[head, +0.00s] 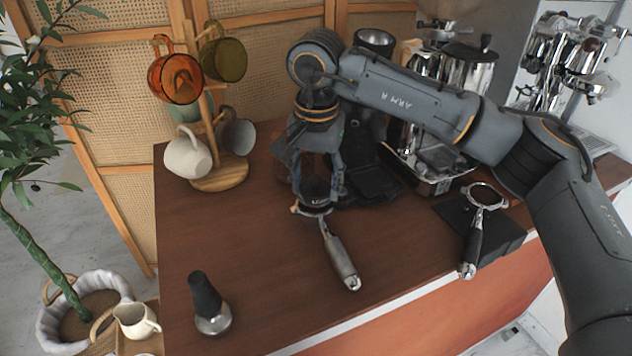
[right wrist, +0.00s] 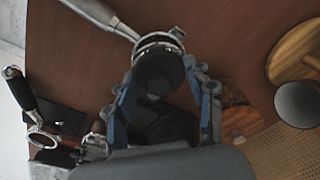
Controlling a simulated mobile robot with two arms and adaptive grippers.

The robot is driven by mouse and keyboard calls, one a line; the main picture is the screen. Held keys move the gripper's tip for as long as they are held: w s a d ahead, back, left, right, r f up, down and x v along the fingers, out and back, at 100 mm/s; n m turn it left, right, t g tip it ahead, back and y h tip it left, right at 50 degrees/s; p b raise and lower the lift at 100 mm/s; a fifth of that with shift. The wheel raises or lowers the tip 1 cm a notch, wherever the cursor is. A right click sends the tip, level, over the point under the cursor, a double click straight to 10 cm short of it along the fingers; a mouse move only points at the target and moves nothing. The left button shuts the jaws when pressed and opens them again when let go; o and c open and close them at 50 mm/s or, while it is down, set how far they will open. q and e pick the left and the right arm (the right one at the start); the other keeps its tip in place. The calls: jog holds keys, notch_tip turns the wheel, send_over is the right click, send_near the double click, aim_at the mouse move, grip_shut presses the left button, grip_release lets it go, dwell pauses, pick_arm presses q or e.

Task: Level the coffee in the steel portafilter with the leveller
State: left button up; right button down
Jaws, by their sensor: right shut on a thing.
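The steel portafilter (head: 340,255) lies on the brown counter with its metal handle toward the front edge. In the right wrist view its handle (right wrist: 95,12) and basket rim (right wrist: 160,40) show. My right gripper (head: 318,178) is shut on the leveller (head: 317,198), a dark round piece. It also shows between the fingers in the right wrist view (right wrist: 158,72). The leveller is at the portafilter's basket, over its top; I cannot tell how firmly it sits. The coffee inside is hidden. My left gripper is not in view.
A tamper (head: 208,305) stands at the front left. A second, black-handled portafilter (head: 473,240) lies on a black mat (head: 505,235) at right. A mug tree (head: 222,178) with several mugs is at back left. Coffee machines stand behind. The counter's left middle is clear.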

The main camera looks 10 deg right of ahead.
jog(key=shift+r+p, duration=0.45)
jog(key=shift+r, duration=0.4)
jog(key=shift+r+p, duration=1.75)
jog(key=shift+r, duration=0.8)
jog(key=shift+s+a+f, duration=0.1)
